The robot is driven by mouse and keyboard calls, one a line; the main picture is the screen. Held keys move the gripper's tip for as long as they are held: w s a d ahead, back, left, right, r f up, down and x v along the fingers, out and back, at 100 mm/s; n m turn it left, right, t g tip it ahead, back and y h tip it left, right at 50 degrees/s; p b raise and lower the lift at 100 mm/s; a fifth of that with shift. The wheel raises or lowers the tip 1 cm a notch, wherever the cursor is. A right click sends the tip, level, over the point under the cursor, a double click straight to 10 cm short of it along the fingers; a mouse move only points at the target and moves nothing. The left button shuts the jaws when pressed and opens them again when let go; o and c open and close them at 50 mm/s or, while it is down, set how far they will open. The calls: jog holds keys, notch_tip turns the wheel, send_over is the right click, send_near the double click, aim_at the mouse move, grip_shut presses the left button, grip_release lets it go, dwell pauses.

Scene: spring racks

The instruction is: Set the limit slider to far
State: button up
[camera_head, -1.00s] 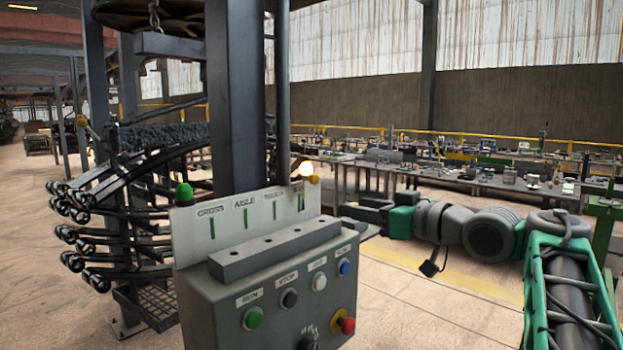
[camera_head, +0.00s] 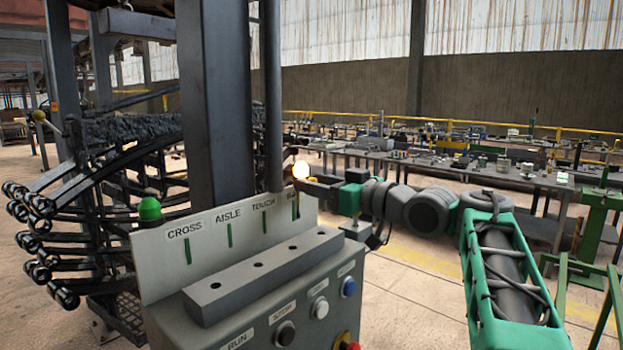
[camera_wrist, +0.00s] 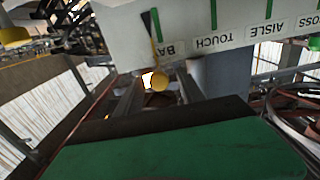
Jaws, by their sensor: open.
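The grey control box carries an upright label panel (camera_head: 165,275) with slots marked CROSS, AISLE, TOUCH and a partly hidden fourth label. No part is legibly marked as the limit slider. A yellow round knob (camera_wrist: 158,82) sits by the fourth slot in the wrist view, close to a glowing lamp; in the head view the lamp (camera_head: 301,170) stands at the panel's right end. My gripper (camera_head: 312,186) is at that end, small and partly hidden. In the wrist view its open fingers (camera_wrist: 157,93) reach toward the knob, which shows between their tips; contact cannot be told.
A grey block with holes (camera_head: 265,275) lies along the box top. A green dome (camera_head: 149,209) stands at the panel's left. A steel post (camera_head: 215,100) rises behind it. A rack of leaf springs (camera_head: 60,215) stands left. Long worktables (camera_head: 480,178) stand behind my arm.

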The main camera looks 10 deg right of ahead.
jog(key=shift+w+a, duration=0.35)
jog(key=shift+w, duration=0.1)
jog(key=shift+c, duration=0.6)
grip_shut()
dwell(0.6)
